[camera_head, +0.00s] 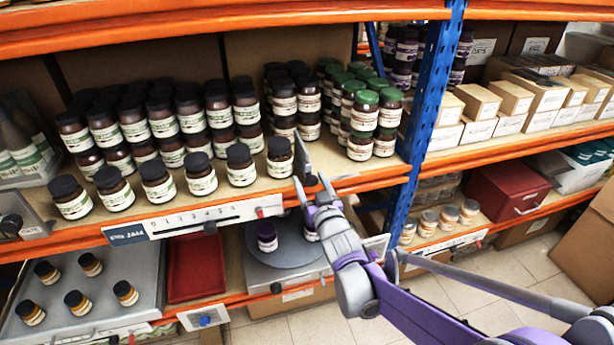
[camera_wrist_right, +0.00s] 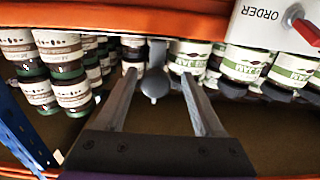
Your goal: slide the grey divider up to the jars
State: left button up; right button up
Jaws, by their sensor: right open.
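The grey divider (camera_head: 303,158) is a thin upright plate on the upper shelf, just right of the front row of dark-lidded jars (camera_head: 200,174). In the right wrist view its grey rounded end (camera_wrist_right: 155,84) shows between my fingers, with jars close on both sides. My right gripper (camera_head: 312,187) is open at the shelf's front edge, its fingers either side of the divider's front end. In the right wrist view the gripper (camera_wrist_right: 160,78) shows a gap beside the divider; contact is hard to tell. My left gripper is not in view.
Green-lidded jars (camera_head: 364,112) are stacked right of the divider, before a blue upright (camera_head: 428,115). Below are a round grey turntable (camera_head: 285,248) and a red tray (camera_head: 196,268).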

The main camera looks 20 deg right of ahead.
jog(key=s, duration=0.7)
jog(key=shift+s+d, duration=0.15)
jog(key=shift+s, duration=0.15)
jog(key=s+f+g, duration=0.4)
jog(key=s, duration=0.5)
jog(key=s+f+g+p, duration=0.1)
jog(key=s+f+g, duration=0.3)
jog(key=s, duration=0.5)
jog(key=s+f+g+p, duration=0.1)
jog(key=s+f+g, duration=0.3)
jog(key=s, duration=0.5)
jog(key=shift+f+g+h, duration=0.3)
jog(key=shift+f, duration=0.05)
